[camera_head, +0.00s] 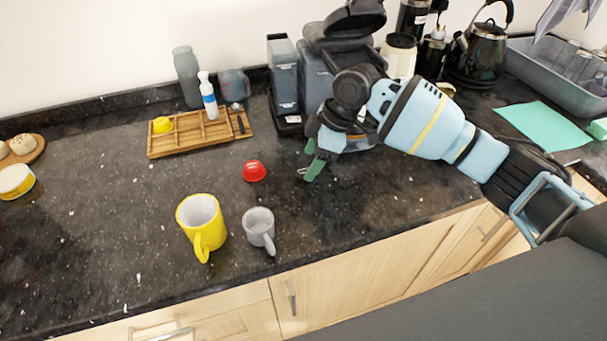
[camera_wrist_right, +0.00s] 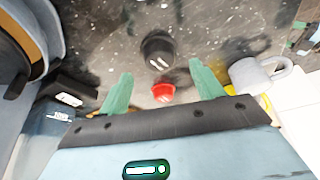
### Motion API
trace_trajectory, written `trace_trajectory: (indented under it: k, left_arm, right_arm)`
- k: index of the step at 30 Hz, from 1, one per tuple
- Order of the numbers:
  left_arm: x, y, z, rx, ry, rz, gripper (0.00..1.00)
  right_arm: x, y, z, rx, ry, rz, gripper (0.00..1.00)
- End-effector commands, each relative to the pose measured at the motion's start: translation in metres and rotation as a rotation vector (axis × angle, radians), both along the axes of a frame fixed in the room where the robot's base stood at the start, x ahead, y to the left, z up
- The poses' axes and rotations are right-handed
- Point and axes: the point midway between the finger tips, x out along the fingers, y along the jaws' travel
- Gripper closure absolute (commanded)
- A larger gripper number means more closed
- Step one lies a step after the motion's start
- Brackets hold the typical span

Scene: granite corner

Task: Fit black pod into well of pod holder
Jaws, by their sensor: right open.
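My right gripper (camera_head: 311,160) is open over the counter, its green fingers pointing down. In the right wrist view, the black pod (camera_wrist_right: 158,48) stands on the counter beyond the gap between the open fingers (camera_wrist_right: 162,88), with nothing held. In the head view I cannot make out the black pod; my right gripper seems to cover it. A wooden slatted tray (camera_head: 182,142) at the back left looks like the pod holder; a yellow pod (camera_head: 162,125) sits at its left end. Its wells are too small to make out. My left gripper is not in view.
A red pod (camera_head: 254,171) stands left of my right gripper; it also shows in the wrist view (camera_wrist_right: 163,93). A yellow mug (camera_head: 202,228) and grey cup (camera_head: 259,230) stand near the front. The left counter is mostly clear.

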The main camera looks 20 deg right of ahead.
Motion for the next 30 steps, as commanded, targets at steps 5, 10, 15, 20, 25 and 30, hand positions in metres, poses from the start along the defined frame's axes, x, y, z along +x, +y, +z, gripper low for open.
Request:
trace_trajectory:
  k: [5,10,15,20,25,30]
  left_arm:
    - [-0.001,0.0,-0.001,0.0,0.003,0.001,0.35]
    - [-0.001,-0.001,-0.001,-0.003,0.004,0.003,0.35]
    - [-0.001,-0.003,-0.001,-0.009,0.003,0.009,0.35]
    - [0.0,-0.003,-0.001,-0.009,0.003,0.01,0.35]
    - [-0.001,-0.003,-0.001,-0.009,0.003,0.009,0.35]
    - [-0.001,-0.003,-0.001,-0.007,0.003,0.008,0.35]
  right_arm:
    - [0.003,0.01,-0.025,0.0,0.001,0.0,0.34]
    - [0.004,0.013,-0.033,0.0,-0.001,0.002,0.34]
    - [0.004,0.013,-0.033,0.0,-0.002,0.001,0.34]
    - [0.004,0.013,-0.033,0.001,-0.002,0.001,0.5]
    - [0.004,0.013,-0.033,0.001,-0.002,0.001,0.72]
    - [0.004,0.013,-0.032,0.001,-0.002,0.001,0.82]
